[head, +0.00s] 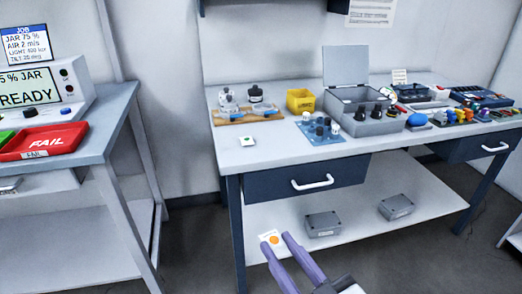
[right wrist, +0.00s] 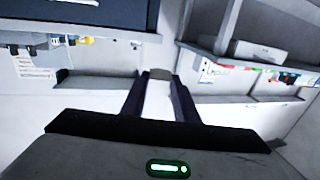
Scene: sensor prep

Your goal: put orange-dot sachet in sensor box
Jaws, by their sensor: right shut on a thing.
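The orange-dot sachet (head: 270,239) is a small white square with an orange dot, in the head view low and in front of the workbench. My right gripper (head: 275,239) is shut on it, with the sachet at the fingertips. The fingers also show in the right wrist view (right wrist: 160,78), where I cannot clearly make out the sachet. A grey box (head: 377,127) with its lid raised stands on the workbench and looks like the sensor box; its inside is mostly hidden. My left gripper is not in view.
The workbench (head: 275,160) holds a white sachet with a green dot (head: 247,141), a yellow bin (head: 300,100), a blue mat (head: 310,133) with dark parts and several tools. Two closed grey boxes (head: 323,223) (head: 397,207) lie on the lower shelf. A red FAIL tray (head: 44,141) is left.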

